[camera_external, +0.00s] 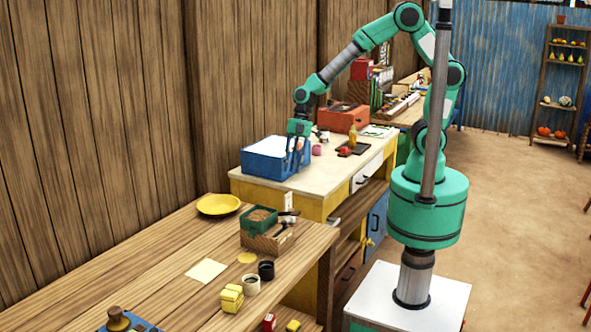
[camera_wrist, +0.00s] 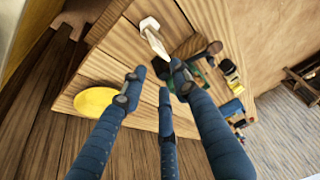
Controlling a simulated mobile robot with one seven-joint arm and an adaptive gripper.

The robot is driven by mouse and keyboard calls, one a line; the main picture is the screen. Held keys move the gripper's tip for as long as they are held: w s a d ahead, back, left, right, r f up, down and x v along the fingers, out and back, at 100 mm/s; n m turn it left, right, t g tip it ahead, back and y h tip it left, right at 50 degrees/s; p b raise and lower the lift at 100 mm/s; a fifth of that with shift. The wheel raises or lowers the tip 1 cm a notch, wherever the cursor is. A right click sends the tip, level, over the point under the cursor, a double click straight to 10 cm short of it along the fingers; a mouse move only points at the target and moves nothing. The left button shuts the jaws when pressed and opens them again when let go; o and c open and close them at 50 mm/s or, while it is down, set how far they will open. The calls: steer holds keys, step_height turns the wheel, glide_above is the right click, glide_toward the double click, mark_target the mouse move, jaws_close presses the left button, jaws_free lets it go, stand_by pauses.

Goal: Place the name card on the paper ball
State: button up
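My gripper (camera_external: 297,162) points down beside the blue tray on the far counter. In the wrist view its several dark blue fingers (camera_wrist: 158,80) are spread apart, and I see nothing clearly held between them. A white object (camera_wrist: 153,38) shows beyond the fingertips in that view; I cannot tell whether it is the name card. A pale flat sheet (camera_external: 206,270) lies on the near wooden table. I cannot pick out the paper ball for certain. A small pink round thing (camera_external: 316,150) sits on the counter just right of my gripper.
The blue tray (camera_external: 264,161) stands on the far counter. The near table holds a yellow plate (camera_external: 218,204), a green box (camera_external: 259,221), a dark cup (camera_external: 266,271), a light cup (camera_external: 251,286) and yellow blocks (camera_external: 231,299). An orange toolbox (camera_external: 343,118) stands behind my gripper.

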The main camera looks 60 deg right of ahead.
steer(key=shift+d+r, duration=0.1)
stand_by(0.7)
steer(key=s+d+r+m+t+h, duration=0.1)
steer(key=s+d+r+m+t, duration=0.15)
steer(key=d+r+m, duration=0.85)
steer(key=s+d+r+m+t+h, duration=0.1)
steer(key=s+d+r+m, duration=0.1)
steer(key=s+d+r, duration=0.2)
steer(key=s+d+r+m+t+h, duration=0.1)
steer(key=s+d+r, duration=0.4)
steer(key=d, duration=0.5)
steer(key=s+d+r+m+t+h, duration=0.1)
steer(key=s+d+r+m, duration=0.3)
steer(key=d, duration=0.3)
steer(key=shift+s+d+r, duration=0.2)
steer(key=shift+s, duration=0.4)
